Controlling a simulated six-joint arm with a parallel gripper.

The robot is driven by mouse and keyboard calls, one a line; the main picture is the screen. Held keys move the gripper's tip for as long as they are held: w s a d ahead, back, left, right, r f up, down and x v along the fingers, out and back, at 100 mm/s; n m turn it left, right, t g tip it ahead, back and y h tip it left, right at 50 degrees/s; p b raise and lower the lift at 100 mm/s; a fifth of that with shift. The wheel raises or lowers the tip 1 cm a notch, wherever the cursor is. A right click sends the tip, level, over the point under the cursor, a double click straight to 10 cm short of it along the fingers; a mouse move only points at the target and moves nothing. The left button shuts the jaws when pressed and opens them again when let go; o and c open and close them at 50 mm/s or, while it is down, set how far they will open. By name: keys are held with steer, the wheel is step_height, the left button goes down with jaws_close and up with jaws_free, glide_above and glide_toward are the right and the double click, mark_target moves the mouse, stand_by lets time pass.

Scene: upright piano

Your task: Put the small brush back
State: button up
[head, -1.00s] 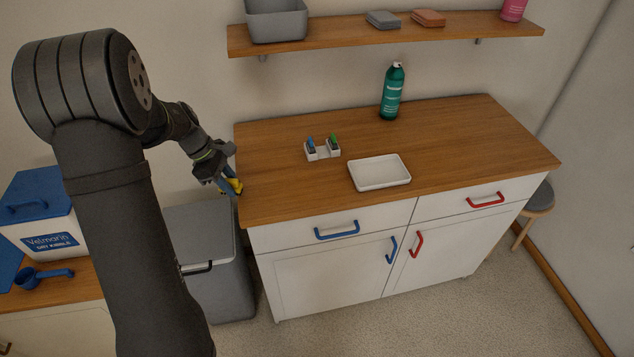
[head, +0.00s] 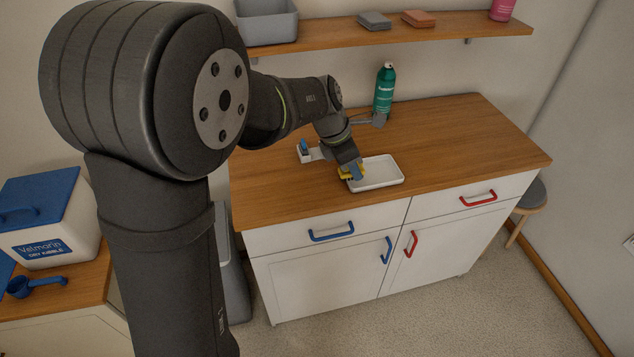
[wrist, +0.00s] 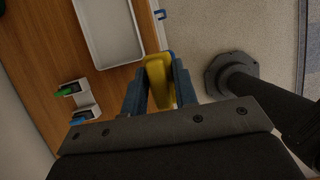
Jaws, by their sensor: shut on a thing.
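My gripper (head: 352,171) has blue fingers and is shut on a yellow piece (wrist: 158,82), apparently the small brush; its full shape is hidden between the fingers. In the head view the yellow piece (head: 344,174) is at the left end of an empty white tray (head: 402,178); I cannot tell whether they touch. The tray also shows in the wrist view (wrist: 110,62), left of the fingers. A small white holder (head: 302,156) stands left of the tray, partly behind my arm. The wrist view shows a green item (wrist: 65,92) and a blue item (wrist: 80,119) in the holder (wrist: 86,100).
A green bottle (head: 384,90) stands at the back of the wooden counter (head: 470,140). A shelf (head: 340,36) above holds a grey bin (head: 266,22), two flat blocks and a pink bottle. The counter's right side is clear.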

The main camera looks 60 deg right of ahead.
glide_above(322, 183)
steer(key=a, duration=0.1)
steer(key=f, duration=0.7)
steer(key=shift+w+a, duration=0.1)
steer(key=shift+w, duration=0.3)
steer(key=shift+f, duration=1.95)
steer(key=shift+f, duration=0.1)
steer(key=o, duration=0.9)
steer(key=v, duration=1.2)
